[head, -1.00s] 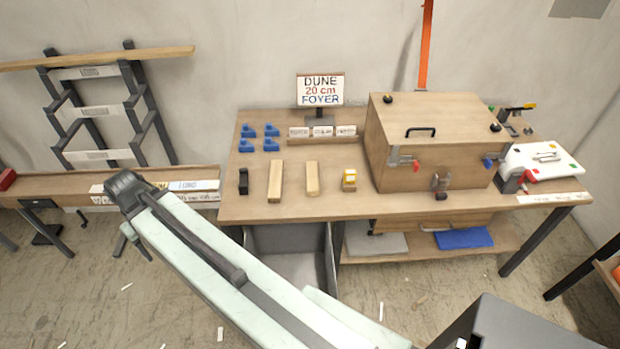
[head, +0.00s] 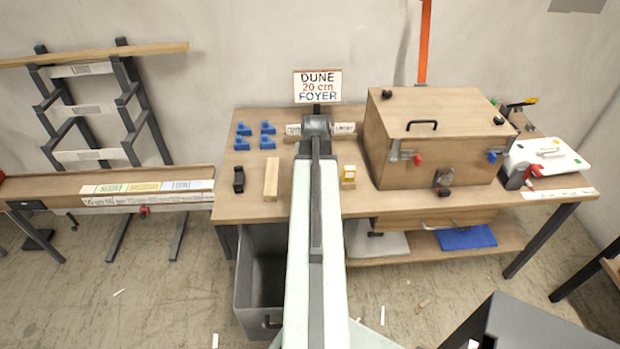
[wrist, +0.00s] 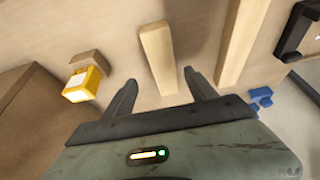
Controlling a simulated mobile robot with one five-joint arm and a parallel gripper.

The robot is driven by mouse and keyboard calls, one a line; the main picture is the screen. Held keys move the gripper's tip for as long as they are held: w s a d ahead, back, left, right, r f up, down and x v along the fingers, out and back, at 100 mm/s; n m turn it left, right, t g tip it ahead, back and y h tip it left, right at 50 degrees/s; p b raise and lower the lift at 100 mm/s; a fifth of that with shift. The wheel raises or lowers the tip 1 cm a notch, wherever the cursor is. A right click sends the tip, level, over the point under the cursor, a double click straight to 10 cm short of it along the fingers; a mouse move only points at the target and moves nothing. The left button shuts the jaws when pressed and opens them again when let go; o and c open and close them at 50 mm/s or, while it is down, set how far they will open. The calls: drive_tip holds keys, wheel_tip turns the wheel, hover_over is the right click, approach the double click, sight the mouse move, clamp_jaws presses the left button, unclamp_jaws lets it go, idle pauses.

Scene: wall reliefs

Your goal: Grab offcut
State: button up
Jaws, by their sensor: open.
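Two pale wooden offcuts lie on the workbench. In the wrist view the shorter one (wrist: 157,55) stands between my fingertips in the picture, its near end close to the palm side. The longer one (wrist: 241,40) lies to its right, outside the jaws; it also shows in the head view (head: 271,180). The shorter one is hidden behind my arm in the head view. My gripper (wrist: 160,80) is open, with nothing held. I cannot tell its height above the bench.
A yellow-and-white block (head: 348,176) and a black piece (head: 239,179) flank the offcuts. A large wooden box (head: 430,140) stands to the right. Several blue pieces (head: 243,143) and a sign (head: 317,87) are behind. A grey bin (head: 263,275) stands below the bench's front.

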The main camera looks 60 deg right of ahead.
drive_tip(key=b+x, duration=0.1)
drive_tip(key=x, duration=0.1)
drive_tip(key=b+x, duration=0.4)
drive_tip(key=x, duration=0.1)
drive_tip(key=shift+w+a, duration=0.15)
drive_tip(key=shift+w, duration=0.25)
drive_tip(key=shift+r, duration=0.3)
clamp_jaws()
drive_tip(key=shift+r, duration=0.1)
